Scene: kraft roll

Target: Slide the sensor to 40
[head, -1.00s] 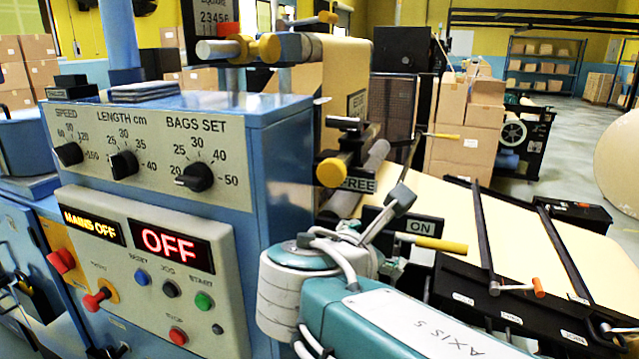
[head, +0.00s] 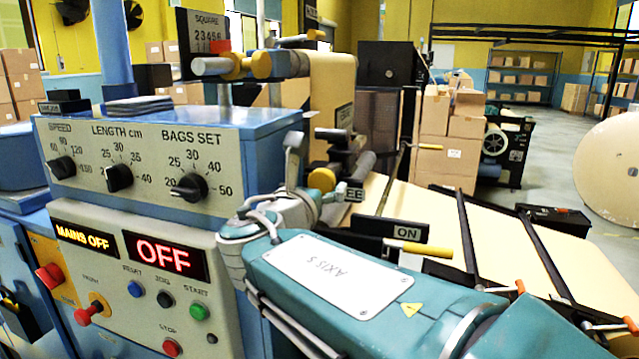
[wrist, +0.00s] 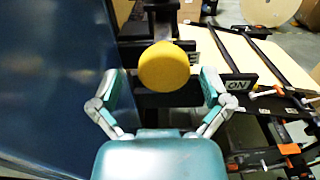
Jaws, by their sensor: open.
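A round yellow knob (head: 321,179) sits on the dark fixture beside the blue cabinet, under the paper web. In the wrist view the knob (wrist: 164,67) faces me, in front of a dark block. My gripper (wrist: 160,78) is open, with one finger on each side of the knob; I cannot tell whether either finger touches it. In the head view my arm partly covers the knob and the FREE label (head: 354,194). No part is clearly marked as the sensor, and I cannot read a scale with 40 for it.
The blue control cabinet (head: 255,125) stands close on the left, with dials and a red OFF display (head: 164,256). An ON plate (head: 408,232) and yellow-handled lever (head: 415,248) lie close right. Dark bars (head: 468,240) cross the paper bed. Boxes stand behind.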

